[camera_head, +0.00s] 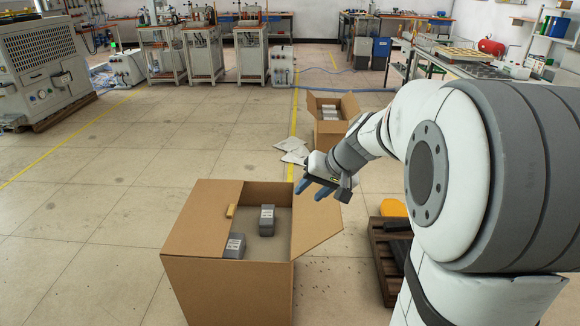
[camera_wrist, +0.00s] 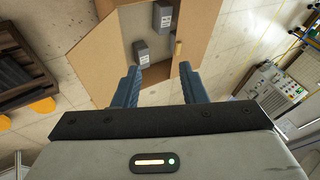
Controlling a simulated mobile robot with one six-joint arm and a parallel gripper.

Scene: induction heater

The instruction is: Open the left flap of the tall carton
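The tall carton (camera_head: 225,285) stands on the floor in the lower middle of the head view. Its left flap (camera_head: 203,215) lies flat over the left part of the opening. Its right flap (camera_head: 317,226) stands outward to the right. My gripper (camera_head: 314,188) is above and behind the right flap, apart from the left flap. In the wrist view my gripper (camera_wrist: 160,82) has its two blue fingers spread with nothing between them. The carton also shows there beyond the fingertips (camera_wrist: 100,62).
Inside the carton are grey boxes (camera_head: 267,220) and (camera_head: 235,247), and a small tan block (camera_head: 232,211) sits by the left flap's edge. A smaller open carton (camera_head: 332,120) stands behind. A dark pallet (camera_head: 385,262) is to the right. The floor to the left is clear.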

